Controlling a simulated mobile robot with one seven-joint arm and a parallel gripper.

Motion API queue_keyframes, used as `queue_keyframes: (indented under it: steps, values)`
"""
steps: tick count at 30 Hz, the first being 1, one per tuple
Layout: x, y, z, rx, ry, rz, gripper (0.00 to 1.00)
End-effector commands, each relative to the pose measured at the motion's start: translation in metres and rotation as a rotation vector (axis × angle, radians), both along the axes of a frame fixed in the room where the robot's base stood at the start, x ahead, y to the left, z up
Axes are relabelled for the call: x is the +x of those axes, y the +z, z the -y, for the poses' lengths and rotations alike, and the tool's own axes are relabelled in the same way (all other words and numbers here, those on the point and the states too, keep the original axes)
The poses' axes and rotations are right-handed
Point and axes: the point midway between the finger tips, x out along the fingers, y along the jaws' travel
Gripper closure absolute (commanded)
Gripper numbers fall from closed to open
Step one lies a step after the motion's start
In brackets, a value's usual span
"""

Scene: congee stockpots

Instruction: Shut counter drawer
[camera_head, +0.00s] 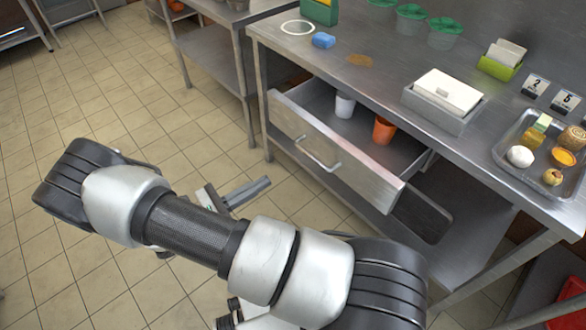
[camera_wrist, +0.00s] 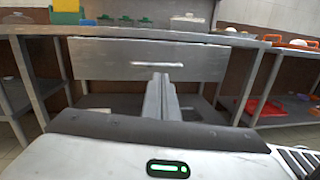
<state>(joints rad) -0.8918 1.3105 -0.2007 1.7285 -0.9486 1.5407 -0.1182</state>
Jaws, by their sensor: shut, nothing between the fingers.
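The counter drawer (camera_head: 335,158) is pulled open under the steel counter (camera_head: 392,88) in the head view. A white cup (camera_head: 344,105) and an orange cup (camera_head: 383,130) stand inside it. Its bar handle (camera_head: 318,156) is on the front panel. The drawer front (camera_wrist: 110,62) and handle (camera_wrist: 157,64) also show in the wrist view. My gripper (camera_head: 262,184) is shut and empty, in front of the drawer and apart from it in the head view. In the wrist view my gripper (camera_wrist: 162,80) points at the drawer front just below the handle; whether it touches is unclear.
A lower shelf (camera_head: 425,212) is under the drawer. The tiled floor (camera_head: 110,95) at left is clear.

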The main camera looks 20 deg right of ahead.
Motion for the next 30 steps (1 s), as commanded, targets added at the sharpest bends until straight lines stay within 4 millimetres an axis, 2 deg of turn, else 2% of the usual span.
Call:
queue_keyframes:
  steps: [1,3,7,11,24,30]
  values:
    - [0.000,-0.020,-0.002,-0.052,0.043,-0.017,1.00]
    - [0.002,-0.032,-0.006,-0.096,0.084,-0.029,1.00]
    - [0.003,-0.041,-0.006,-0.139,0.122,-0.041,1.00]
    - [0.008,-0.039,0.005,-0.143,0.124,-0.043,1.00]
    - [0.038,-0.023,0.088,-0.140,0.121,-0.043,1.00]
    - [0.047,-0.018,0.112,-0.140,0.123,-0.043,1.00]
